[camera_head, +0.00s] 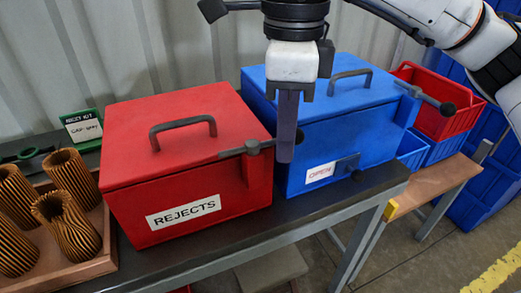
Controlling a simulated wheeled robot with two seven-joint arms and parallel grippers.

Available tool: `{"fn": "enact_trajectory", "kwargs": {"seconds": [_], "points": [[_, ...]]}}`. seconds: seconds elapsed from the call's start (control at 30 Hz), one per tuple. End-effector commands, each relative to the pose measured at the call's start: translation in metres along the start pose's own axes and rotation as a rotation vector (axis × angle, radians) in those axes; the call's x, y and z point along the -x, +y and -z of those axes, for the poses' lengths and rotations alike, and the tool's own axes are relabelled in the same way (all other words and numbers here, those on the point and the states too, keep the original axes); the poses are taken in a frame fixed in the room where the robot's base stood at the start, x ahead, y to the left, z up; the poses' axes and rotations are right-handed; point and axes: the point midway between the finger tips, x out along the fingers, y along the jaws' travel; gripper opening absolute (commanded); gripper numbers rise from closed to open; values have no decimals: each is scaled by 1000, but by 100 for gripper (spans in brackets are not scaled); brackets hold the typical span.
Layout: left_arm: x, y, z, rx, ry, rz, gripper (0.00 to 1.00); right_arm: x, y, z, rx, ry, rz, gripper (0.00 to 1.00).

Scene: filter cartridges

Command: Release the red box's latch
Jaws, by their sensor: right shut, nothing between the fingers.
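The red box (185,185) stands on the dark bench with its lid down and a REJECTS label on its front. Its latch (250,148) is a dark bar with a knob, lying across the upper front edge at the right corner. My right gripper (286,158) points down with its fingers shut and empty. In the picture its fingers overlap the right end of the latch and hide part of it; I cannot tell whether they touch. My left gripper is not in view.
A blue box (325,140) with an OPEN label stands close to the right of the gripper. A tray (92,268) with several ribbed cartridges (68,223) is at left. A small green-framed sign (82,127) stands behind it. Red (435,110) and blue bins are at right.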

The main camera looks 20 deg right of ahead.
Motion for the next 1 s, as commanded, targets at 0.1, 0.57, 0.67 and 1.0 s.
{"fn": "enact_trajectory", "kwargs": {"seconds": [0.1,0.57,0.67,1.0], "points": [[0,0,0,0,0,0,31,0,0,0,0,0,0,0],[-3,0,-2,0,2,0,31,0,10,6,1,0,1,0],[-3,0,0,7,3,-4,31,0,10,6,1,0,0,0],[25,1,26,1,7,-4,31,40,10,6,1,-1,0,0]]}}
